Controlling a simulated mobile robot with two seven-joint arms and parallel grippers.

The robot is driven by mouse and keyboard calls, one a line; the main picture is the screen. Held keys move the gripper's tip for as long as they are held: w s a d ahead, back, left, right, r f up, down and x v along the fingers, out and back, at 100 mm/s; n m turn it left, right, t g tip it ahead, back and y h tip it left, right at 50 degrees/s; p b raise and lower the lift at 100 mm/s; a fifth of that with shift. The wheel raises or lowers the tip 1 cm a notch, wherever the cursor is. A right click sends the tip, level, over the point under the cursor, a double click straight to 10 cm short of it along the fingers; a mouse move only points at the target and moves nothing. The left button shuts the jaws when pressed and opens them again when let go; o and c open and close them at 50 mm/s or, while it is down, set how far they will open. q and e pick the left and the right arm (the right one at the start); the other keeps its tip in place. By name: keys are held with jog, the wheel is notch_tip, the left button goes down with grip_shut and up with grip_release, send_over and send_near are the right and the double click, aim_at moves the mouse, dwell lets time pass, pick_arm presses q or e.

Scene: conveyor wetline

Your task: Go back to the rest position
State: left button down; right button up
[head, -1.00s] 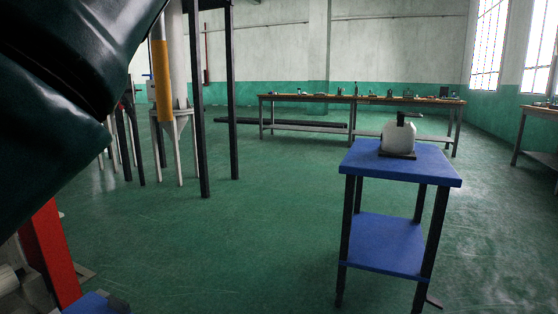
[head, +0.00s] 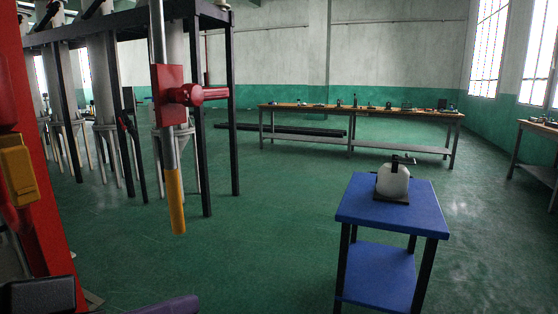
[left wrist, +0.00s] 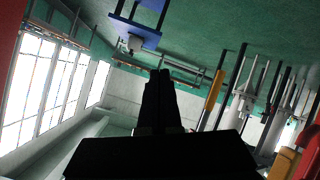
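In the left wrist view my left gripper (left wrist: 162,76) shows as a dark silhouette in the lower middle. Its fingers are together, with no gap visible and nothing seen between them. In the head view a dark block (head: 40,295) at the bottom left corner may be part of my left gripper, but its fingers cannot be made out there. My right gripper is in neither view.
A red post (head: 45,210) stands close at the left, near a pole with a yellow handle (head: 176,200). A blue table (head: 395,215) at the right bears a whitish device (head: 392,180). Green floor between is clear. A long bench (head: 355,110) stands behind.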

pick_arm(q)
jog(key=s+a+f+m+g+y+p, duration=0.15)
jog(key=s+a+g, duration=0.25)
jog(key=s, duration=0.4)
jog(key=s+a+f+m+g+y+p, duration=0.1)
jog(key=s+a+f+g+y+p, duration=0.15)
jog(key=s+a, duration=0.4)
notch_tip(320, 180, up, 37)
jog(key=s+d+g+y+p, duration=0.1)
jog(key=s+p, duration=0.1)
jog(key=p, duration=3.5)
jog(key=shift+d, duration=0.25)
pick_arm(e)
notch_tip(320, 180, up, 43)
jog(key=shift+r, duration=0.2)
pick_arm(q)
jog(key=c, duration=1.5)
grip_release()
